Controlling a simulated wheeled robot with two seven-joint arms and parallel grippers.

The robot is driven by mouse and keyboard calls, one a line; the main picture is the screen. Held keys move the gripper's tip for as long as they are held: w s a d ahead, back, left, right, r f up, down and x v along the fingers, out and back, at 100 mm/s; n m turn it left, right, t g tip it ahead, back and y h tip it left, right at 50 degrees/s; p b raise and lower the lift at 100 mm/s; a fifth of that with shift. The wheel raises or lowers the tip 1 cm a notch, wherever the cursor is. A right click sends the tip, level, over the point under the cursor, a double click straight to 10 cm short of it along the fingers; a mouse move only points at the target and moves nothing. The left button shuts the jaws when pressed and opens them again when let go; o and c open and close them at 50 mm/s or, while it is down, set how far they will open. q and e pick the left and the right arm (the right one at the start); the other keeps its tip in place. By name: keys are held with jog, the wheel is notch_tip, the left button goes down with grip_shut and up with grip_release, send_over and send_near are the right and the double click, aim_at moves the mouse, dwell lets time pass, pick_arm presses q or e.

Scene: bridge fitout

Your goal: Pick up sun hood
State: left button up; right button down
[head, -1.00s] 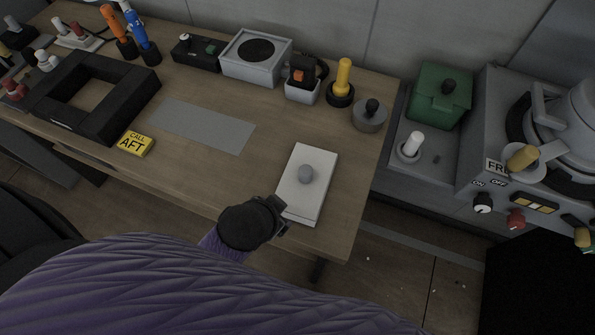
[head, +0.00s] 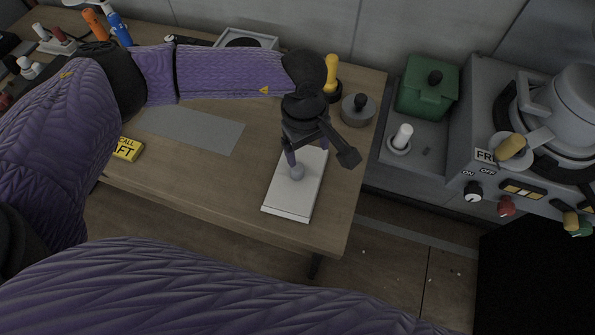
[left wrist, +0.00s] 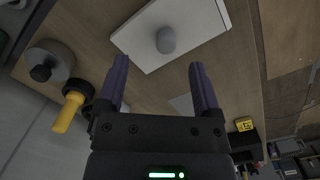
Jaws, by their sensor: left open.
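A white flat panel with a grey ball knob, seemingly the sun hood (head: 284,204), lies on the wooden desk near its right front corner. Its knob (head: 297,172) stands up from the middle. My left gripper (head: 306,152) is open and empty, above the panel and pointing down, with its fingertips close to the knob. In the left wrist view the panel (left wrist: 208,20) lies beyond the fingertips, and the knob shows between the two fingers' lines, not gripped. Whether a finger touches the knob cannot be told. My right gripper is not in view.
A yellow-handled item (head: 331,72) and a grey round weight with black knob (head: 357,110) stand behind the gripper. A yellow CALL AFT block (head: 128,149) and a grey mat (head: 195,130) lie left. A green box (head: 428,88) and console stand right. My arm hides the back left.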

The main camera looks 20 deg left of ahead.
aim_at(297, 168)
pick_arm(q)
jog(key=shift+w+a+f+y, duration=0.15)
jog(key=shift+a+f+y, duration=0.1)
jog(key=shift+a, duration=0.2)
jog(key=shift+w+a+f+y, duration=0.15)
jog(key=shift+a+y, duration=0.1)
jog(key=shift+a, duration=0.15)
jog(key=f, duration=0.3)
jog(key=f+b, duration=0.1)
jog(key=f, duration=0.2)
jog(key=f+b, duration=0.1)
jog(key=f, duration=0.2)
jog(key=shift+w+a, duration=0.1)
jog(key=shift+a, duration=0.15)
jog(key=shift+r, duration=0.1)
grip_shut()
